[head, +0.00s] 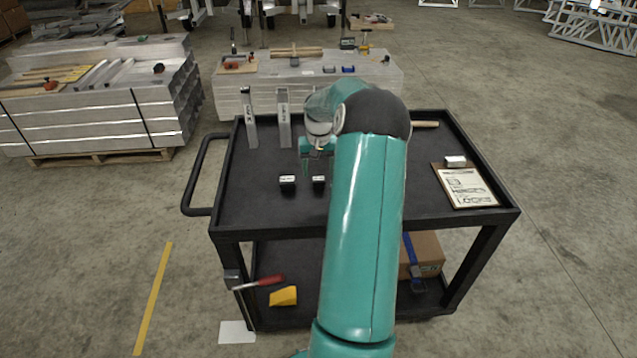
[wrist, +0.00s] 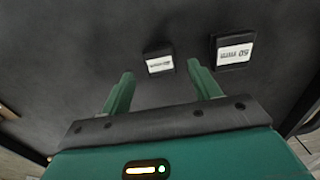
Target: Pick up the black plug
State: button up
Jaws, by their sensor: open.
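Two small black plugs with white labels stand on the black top of the cart, one at left (head: 287,185) and one at right (head: 319,185) in the head view. In the wrist view, the smaller plug (wrist: 159,62) lies just ahead of the fingertips, roughly in line with the gap between them. The larger plug (wrist: 233,50), its label reading 50 mm upside down, lies to the right, outside the fingers. My gripper (wrist: 160,72) is open and empty. In the head view my gripper (head: 318,158) is just behind the right plug, partly hidden by my arm.
The cart (head: 265,205) also carries two upright metal profiles (head: 284,118) at back left and a clipboard (head: 466,186) at right. A wooden handle (head: 425,124) shows behind my arm. The lower shelf holds a red-handled hammer (head: 262,282), a yellow wedge (head: 283,296) and a cardboard box (head: 427,254).

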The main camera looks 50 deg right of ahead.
aim_at(319, 178)
notch_tip(319, 178, down, 4)
jog(key=shift+a+f, duration=0.15)
jog(key=shift+f, duration=0.05)
jog(key=c, duration=1.1)
jog(key=shift+o, duration=0.2)
jog(key=shift+r, duration=0.15)
